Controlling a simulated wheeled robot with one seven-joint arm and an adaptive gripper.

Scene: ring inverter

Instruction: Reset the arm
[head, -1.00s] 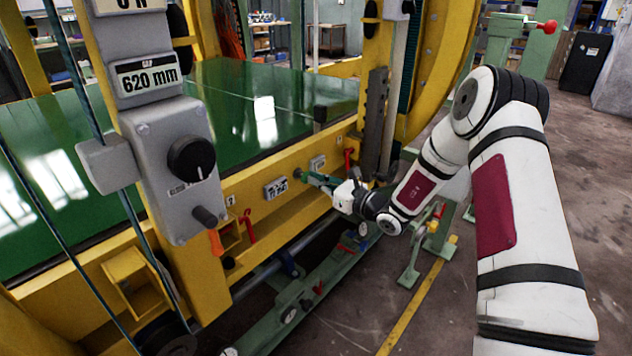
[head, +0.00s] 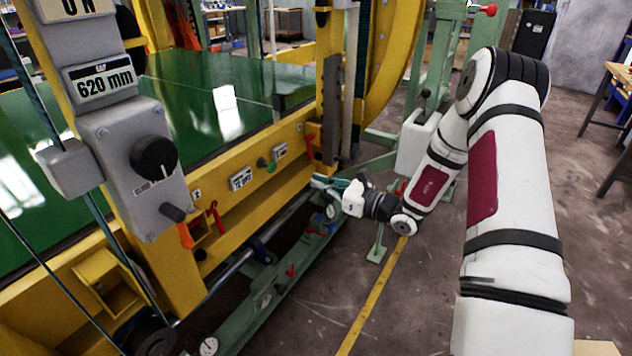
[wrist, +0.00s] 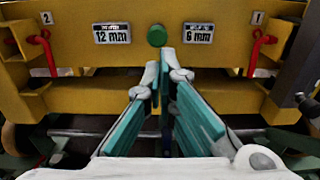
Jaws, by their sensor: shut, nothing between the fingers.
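My gripper (head: 328,184) is in front of the yellow frame in the head view, at the end of my white arm (head: 430,185). It also shows in the wrist view (wrist: 165,75), where its two teal-padded fingers come together with nothing between them. A round green button (wrist: 157,36) is on the yellow beam just beyond the fingertips in the wrist view. The green button (head: 271,168) also shows in the head view, to the left of the gripper and apart from it.
Plates reading 12 mm (wrist: 112,33) and 6 mm (wrist: 199,33) flank the button. Red hooks numbered 2 (wrist: 42,52) and 1 (wrist: 261,50) stand outside them. A grey control box (head: 133,165) reads 620 mm. A green rail (head: 262,290) runs low below the beam. Open floor (head: 400,320) lies right.

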